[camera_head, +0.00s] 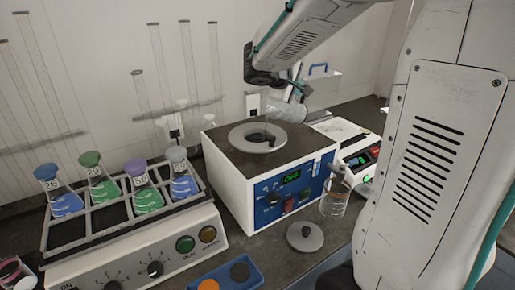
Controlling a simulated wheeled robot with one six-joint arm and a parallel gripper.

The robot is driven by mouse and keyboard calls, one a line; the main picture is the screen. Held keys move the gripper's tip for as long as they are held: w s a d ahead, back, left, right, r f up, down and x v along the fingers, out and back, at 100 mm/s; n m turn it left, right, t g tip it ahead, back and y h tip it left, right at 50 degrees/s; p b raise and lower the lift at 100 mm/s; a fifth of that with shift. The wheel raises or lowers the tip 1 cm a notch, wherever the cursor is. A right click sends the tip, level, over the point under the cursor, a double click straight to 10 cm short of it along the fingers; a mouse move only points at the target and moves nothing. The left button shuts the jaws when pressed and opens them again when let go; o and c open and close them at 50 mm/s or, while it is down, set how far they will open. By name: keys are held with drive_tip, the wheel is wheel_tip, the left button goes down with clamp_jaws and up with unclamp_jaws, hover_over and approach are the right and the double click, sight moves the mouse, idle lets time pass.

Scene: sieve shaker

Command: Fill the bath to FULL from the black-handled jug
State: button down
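The bath (228,167) is a white box with a blue front panel and a green display that seems to read OFF. Its round top opening (258,137) has a grey ring and is uncovered; the water level inside cannot be made out. A round grey lid (305,237) with a knob lies on the bench in front. My gripper (297,92) is behind the bath's back right edge, small and partly hidden by my wrist. A clear vessel (286,110) shows just below it, perhaps a jug; its handle colour and whether I hold it cannot be told.
A shaker (135,262) with several coloured flasks stands left. A blue tray (228,275) lies in front. My arm covers the right side.

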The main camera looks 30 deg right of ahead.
drive_tip(key=shift+a+h, duration=0.15)
drive_tip(key=shift+h, duration=0.15)
idle(0.5)
drive_tip(key=shift+s+d+r+y, duration=0.1)
drive_tip(key=shift+d+r+y, duration=0.05)
drive_tip(key=shift+d+y, duration=0.65)
drive_tip(key=shift+d+m+y, duration=0.3)
drive_tip(key=shift+m+y, duration=0.1)
drive_tip(key=shift+y, duration=0.4)
drive_tip(key=shift+a+f, duration=0.1)
drive_tip(key=shift+f, duration=0.1)
drive_tip(key=shift+y, duration=0.3)
drive_tip(key=d+f+m+y+b, duration=0.2)
drive_tip(key=d+f+y+b, duration=0.2)
drive_tip(key=d+y, duration=0.3)
drive_tip(key=shift+s+f+y, duration=0.25)
drive_tip(key=shift+f+y, duration=0.3)
drive_tip(key=shift+y, duration=0.25)
